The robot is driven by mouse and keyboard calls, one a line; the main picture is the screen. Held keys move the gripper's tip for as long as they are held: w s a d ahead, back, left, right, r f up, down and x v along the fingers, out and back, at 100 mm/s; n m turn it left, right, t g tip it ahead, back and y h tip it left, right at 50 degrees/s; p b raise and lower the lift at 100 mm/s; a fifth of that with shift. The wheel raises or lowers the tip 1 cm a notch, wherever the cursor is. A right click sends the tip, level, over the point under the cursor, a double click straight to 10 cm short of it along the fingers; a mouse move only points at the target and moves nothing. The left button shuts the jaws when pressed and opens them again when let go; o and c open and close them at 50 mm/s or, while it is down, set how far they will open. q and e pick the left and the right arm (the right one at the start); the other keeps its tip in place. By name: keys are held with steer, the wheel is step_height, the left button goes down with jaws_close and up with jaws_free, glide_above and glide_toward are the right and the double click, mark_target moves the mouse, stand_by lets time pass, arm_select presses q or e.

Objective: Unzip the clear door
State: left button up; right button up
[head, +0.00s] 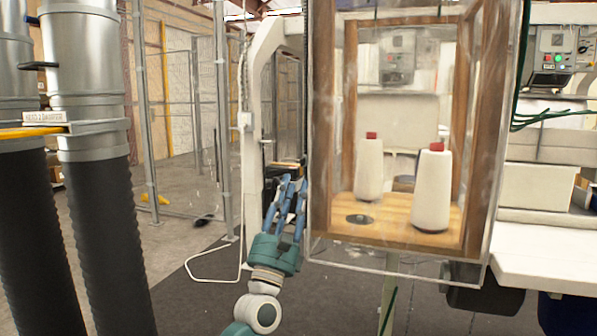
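The clear door (395,262) is a see-through panel on the front of a wooden-framed box and fills the centre right of the head view. It hangs closed over the opening. I cannot make out a zipper or its pull. My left gripper (293,183) is just left of the door's lower left edge, with blue fingers pointing up. Its fingertips look a little apart with nothing seen between them. I cannot tell if it touches the door edge. My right gripper is not in view.
Behind the door, two white thread cones (432,190) with red tops stand on a wooden shelf. Large metal ducts with black hoses (105,240) stand at left. A white machine post (250,120) is behind my gripper. A white table (550,270) is at right.

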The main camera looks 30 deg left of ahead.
mark_target(303, 161)
arm_select(q)
steer(key=x, duration=0.6)
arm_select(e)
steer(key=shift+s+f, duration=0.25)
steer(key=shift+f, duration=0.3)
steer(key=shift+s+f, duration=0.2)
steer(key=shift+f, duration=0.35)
arm_select(q)
steer(key=shift+h, duration=0.3)
jaws_close()
